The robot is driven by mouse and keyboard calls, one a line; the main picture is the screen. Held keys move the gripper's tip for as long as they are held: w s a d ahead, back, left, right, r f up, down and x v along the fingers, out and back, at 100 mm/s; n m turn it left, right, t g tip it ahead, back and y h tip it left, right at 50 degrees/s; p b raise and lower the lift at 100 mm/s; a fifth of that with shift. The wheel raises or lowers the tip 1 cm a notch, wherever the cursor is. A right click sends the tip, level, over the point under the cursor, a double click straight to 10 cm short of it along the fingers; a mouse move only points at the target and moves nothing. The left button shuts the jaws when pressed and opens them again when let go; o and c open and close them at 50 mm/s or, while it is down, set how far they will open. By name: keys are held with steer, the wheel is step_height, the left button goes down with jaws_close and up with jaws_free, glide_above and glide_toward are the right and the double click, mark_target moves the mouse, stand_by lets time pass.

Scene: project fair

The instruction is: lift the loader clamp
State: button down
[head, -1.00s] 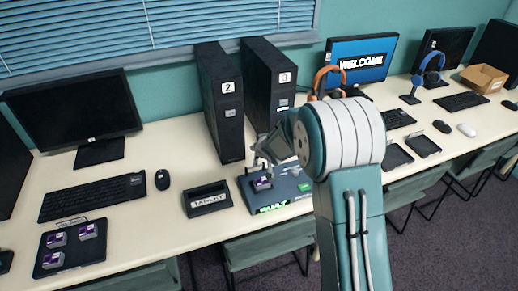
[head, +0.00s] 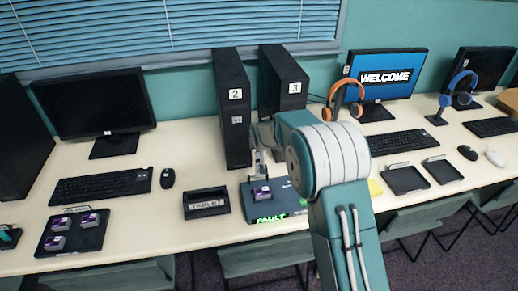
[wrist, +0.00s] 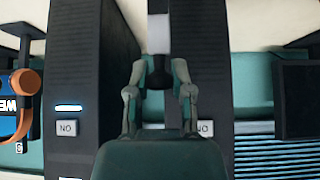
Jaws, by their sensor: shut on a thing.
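The loader is a low dark blue-grey box (head: 284,196) on the desk, with a green FAULT readout on its front edge. A white-and-purple module (head: 261,193) sits on it. The loader clamp (head: 254,170) shows as a pale narrow piece rising above the module. My gripper (head: 262,145) is over the box, partly hidden by my own arm. In the wrist view my gripper (wrist: 159,66) has its two fingers on either side of the clamp's dark grip (wrist: 157,80), closed on it. A pale bar extends beyond the grip.
Black towers 2 (head: 232,115) and 3 (head: 284,85) stand close behind my gripper. A black labelled tray (head: 206,203) lies left of the loader. Another tray (head: 72,233) holds several purple modules. Orange headphones (head: 346,92) stand to the right.

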steer(key=shift+w, duration=0.15)
stand_by(0.4)
steer(key=shift+c, duration=2.4)
jaws_free()
steer(key=v, duration=1.2)
steer(key=shift+w, duration=0.2)
steer(key=shift+d+r, duration=0.1)
steer(key=shift+r, duration=0.1)
